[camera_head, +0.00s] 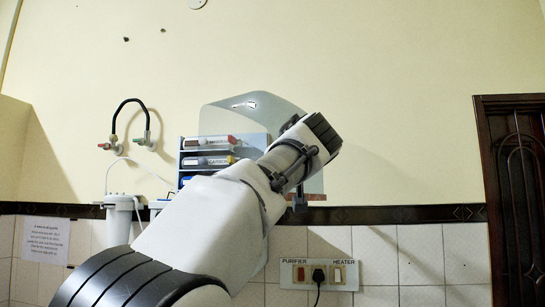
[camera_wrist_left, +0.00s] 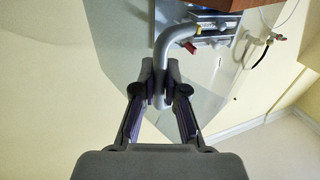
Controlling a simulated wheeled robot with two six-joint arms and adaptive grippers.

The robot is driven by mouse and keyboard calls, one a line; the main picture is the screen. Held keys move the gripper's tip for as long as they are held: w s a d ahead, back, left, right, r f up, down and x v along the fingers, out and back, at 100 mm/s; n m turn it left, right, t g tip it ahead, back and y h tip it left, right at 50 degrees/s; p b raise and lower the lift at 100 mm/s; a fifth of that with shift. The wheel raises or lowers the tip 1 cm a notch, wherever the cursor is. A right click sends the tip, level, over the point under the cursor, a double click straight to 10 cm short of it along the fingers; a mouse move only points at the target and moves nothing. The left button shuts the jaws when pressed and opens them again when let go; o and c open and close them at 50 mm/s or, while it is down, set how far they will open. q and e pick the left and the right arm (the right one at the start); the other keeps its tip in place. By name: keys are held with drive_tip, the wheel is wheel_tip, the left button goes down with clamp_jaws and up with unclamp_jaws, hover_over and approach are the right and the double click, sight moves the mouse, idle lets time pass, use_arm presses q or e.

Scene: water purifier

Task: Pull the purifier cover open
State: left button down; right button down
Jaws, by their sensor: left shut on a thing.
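The purifier (camera_head: 205,150) hangs on the wall in the head view, with several horizontal filter cartridges showing. Its pale, translucent cover (camera_head: 225,117) stands out beside and behind my left arm, apparently swung away from the body; how far it is open I cannot tell. In the left wrist view, the grey bent handle (camera_wrist_left: 172,38) runs down between the fingers of my left gripper (camera_wrist_left: 160,80), which is shut on it. The cover's pale panel (camera_wrist_left: 205,85) lies behind the fingers. In the head view my left arm hides the handle and most of the gripper. My right gripper is not in view.
A black hose with taps (camera_head: 130,125) and a white filter canister (camera_head: 119,218) are left of the purifier. A socket panel (camera_head: 318,274) with a plug is below. A dark wooden door (camera_head: 520,190) stands at the right.

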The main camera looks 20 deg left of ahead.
use_arm(q)
drive_tip(key=shift+w+d+r, duration=0.15)
drive_tip(key=shift+w+d, duration=0.1)
drive_tip(key=shift+d, duration=0.45)
drive_tip(key=c, duration=1.2)
unclamp_jaws()
drive_tip(key=shift+s+a, duration=0.1)
drive_tip(key=shift+a, duration=0.05)
